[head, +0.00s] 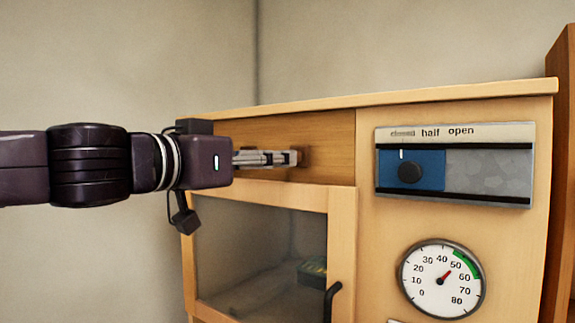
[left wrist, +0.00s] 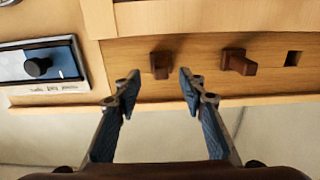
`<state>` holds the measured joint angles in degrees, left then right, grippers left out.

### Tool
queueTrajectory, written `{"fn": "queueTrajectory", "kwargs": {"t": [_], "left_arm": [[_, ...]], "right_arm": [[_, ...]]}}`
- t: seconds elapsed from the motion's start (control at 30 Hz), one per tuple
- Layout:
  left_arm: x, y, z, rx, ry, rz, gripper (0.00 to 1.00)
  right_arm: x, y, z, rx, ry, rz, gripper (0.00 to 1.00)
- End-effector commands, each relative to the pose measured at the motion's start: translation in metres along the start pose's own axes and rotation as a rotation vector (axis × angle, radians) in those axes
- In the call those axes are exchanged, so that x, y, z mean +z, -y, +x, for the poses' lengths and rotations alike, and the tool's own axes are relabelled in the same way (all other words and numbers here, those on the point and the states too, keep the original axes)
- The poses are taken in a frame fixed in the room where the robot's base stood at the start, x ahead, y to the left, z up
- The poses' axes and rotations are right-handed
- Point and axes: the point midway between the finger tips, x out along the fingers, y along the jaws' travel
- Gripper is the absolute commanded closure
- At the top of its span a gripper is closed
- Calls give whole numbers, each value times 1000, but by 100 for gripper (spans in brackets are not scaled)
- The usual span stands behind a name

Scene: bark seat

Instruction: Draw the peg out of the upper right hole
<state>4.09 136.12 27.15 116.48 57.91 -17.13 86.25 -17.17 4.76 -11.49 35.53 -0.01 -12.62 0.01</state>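The wooden panel (head: 335,135) above the glass door holds the pegs. In the left wrist view, which is upside down, a dark brown square peg (left wrist: 160,65) sticks out nearest the slider, at the right end of the row as the head view has it. A second peg (left wrist: 240,62) sits beside it, then an empty square hole (left wrist: 292,58). My left gripper (left wrist: 158,78) is open, with its fingertips on either side of the first peg's line and apart from it. In the head view the gripper (head: 292,157) hides most of the pegs. My right gripper is not in view.
A slider plate with a blue cover (head: 428,170) and black knob is right of the panel, marked closed, half, open. A round dial (head: 442,279) is below it. The glass door (head: 265,250) with a black handle (head: 331,300) lies below the panel.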

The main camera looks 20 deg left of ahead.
Motion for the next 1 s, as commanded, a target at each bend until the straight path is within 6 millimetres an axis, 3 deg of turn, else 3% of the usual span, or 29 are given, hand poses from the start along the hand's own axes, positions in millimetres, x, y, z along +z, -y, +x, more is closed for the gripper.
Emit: {"fn": "queueTrajectory", "kwargs": {"t": [0.5,0.97,1.0], "left_arm": [[0,1,55,-1,0,-1,62],[-1,1,62,-1,-1,-1,62],[-1,1,62,-1,-1,-1,66]], "right_arm": [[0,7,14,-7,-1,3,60],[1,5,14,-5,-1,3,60],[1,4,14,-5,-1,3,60]]}}
